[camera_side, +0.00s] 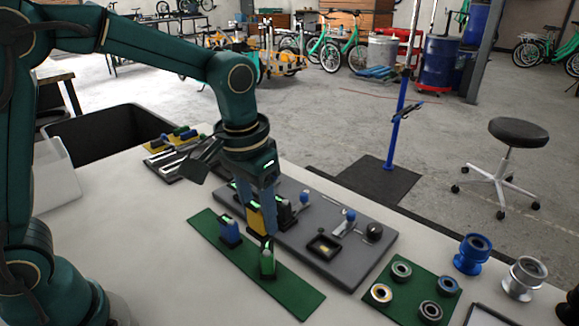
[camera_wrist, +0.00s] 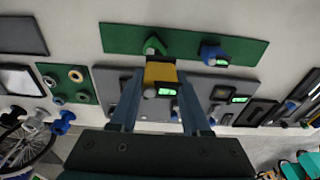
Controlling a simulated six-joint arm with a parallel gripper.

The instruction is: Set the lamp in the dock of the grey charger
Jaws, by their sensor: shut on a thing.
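My gripper (camera_side: 261,214) is shut on a yellow lamp (camera_side: 255,220). In the wrist view, the lamp (camera_wrist: 160,72) sits between the fingertips (camera_wrist: 161,76), with a lit green patch and a round grey end facing the camera. The long grey board (camera_side: 355,268) carries several fittings, including a dark square socket (camera_side: 323,247) with a yellowish inside. My gripper is over the side of this board nearest the green strip; I cannot tell whether the lamp touches anything. My fingers and the lamp hide part of the board. Which fitting is the grey charger's dock is unclear.
A green strip (camera_side: 296,292) holds a blue lamp (camera_side: 230,232) and a green lamp (camera_side: 267,261), close to my gripper. On the board stand a blue-topped fitting (camera_side: 350,215) and a black knob (camera_side: 374,232). A green mat (camera_side: 405,295) with several rings lies right.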

